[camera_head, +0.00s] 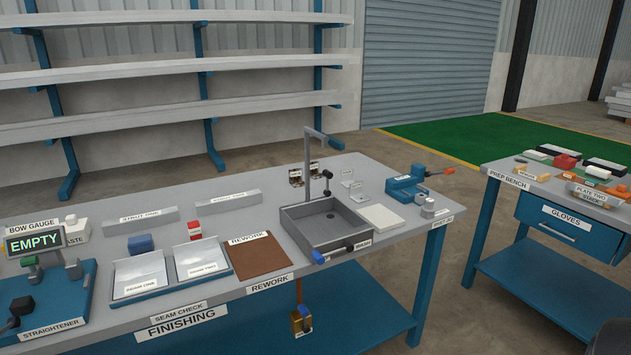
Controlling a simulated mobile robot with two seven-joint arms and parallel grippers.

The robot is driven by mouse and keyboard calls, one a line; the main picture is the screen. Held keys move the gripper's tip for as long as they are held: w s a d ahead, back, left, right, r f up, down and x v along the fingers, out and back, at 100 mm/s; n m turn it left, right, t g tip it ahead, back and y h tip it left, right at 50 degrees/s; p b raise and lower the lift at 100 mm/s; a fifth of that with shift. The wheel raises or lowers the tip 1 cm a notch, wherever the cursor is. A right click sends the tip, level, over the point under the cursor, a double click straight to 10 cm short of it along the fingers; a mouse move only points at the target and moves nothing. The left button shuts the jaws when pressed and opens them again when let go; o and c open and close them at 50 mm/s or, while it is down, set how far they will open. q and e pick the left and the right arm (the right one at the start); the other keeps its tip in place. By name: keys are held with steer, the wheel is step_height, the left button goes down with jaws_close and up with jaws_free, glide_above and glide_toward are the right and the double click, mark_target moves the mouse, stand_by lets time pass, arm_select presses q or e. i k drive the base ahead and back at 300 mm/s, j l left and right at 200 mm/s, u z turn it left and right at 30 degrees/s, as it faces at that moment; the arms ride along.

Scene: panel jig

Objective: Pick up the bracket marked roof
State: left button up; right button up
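I cannot pick out a bracket with a readable "roof" mark. A pale wire-like stand (353,190) is to the right of the tap. Neither of my grippers can be made out in this view.
The finishing bench holds a grey sink (300,222), a brown rework mat (258,257), two seam check trays (140,274), a blue vise (405,187) and a straightener (45,300). The prep bench (500,172) stands right, across a floor gap. The back shelves (170,65) look empty.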

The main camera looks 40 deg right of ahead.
mark_target(346, 175)
steer(key=l+u, duration=0.8)
steer(key=k+l+u, duration=0.2)
steer(key=l, duration=0.2)
steer(key=l+u, duration=0.2)
steer(key=l, duration=0.2)
steer(key=k+l, duration=0.15)
steer(key=l, duration=0.2)
steer(key=k+l+u, duration=0.1)
steer(key=l, duration=0.25)
steer(key=k+l, duration=0.15)
steer(key=l, duration=0.2)
steer(key=k+l, duration=0.15)
steer(key=l, duration=0.15)
steer(key=k+l+u, duration=0.1)
steer(key=l, duration=0.25)
